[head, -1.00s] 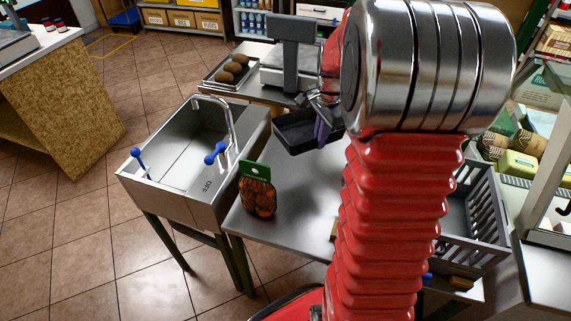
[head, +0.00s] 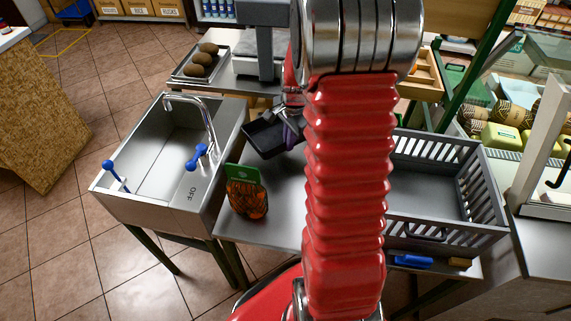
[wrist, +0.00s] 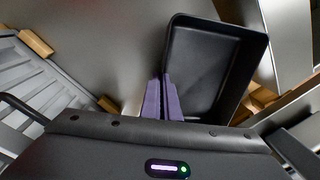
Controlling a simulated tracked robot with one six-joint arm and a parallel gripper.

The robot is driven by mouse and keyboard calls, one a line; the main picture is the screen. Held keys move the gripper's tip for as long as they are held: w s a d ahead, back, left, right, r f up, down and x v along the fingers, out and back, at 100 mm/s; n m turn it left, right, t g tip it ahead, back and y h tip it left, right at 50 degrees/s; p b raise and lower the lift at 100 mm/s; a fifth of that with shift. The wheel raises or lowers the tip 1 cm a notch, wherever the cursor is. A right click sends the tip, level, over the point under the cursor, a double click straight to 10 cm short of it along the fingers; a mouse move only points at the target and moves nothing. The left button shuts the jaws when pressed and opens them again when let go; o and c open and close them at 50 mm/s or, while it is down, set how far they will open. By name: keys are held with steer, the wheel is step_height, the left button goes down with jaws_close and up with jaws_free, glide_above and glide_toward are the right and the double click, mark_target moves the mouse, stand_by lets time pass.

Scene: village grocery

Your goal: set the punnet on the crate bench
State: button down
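The punnet is a black, empty, shallow rectangular tray (head: 262,139). In the head view it hangs tilted above the steel bench, behind the net bag and left of my red arm. In the wrist view the inside of the punnet (wrist: 207,75) faces the camera. My gripper (wrist: 166,82) has purple fingers closed on the punnet's near side wall; they also show in the head view (head: 291,134), partly hidden. The grey slatted crate (head: 447,225) sits on a bench (head: 455,272) to the right of my arm. The crate looks empty, and my arm hides its left part.
A net bag of orange fruit (head: 247,198) stands on the steel bench (head: 285,205) beside the sink (head: 160,150). Behind are a scale (head: 264,45) and a tray of brown fruit (head: 190,78). A blue item (head: 411,262) lies before the crate.

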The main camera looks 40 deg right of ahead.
steer(key=shift+f, duration=2.4)
steer(key=shift+f, duration=1.9)
steer(key=c, duration=2)
jaws_free()
steer(key=shift+c, duration=0.2)
step_height(320, 180, up, 12)
steer(key=s, duration=0.1)
steer(key=shift+s, duration=0.25)
steer(key=shift+a, duration=0.1)
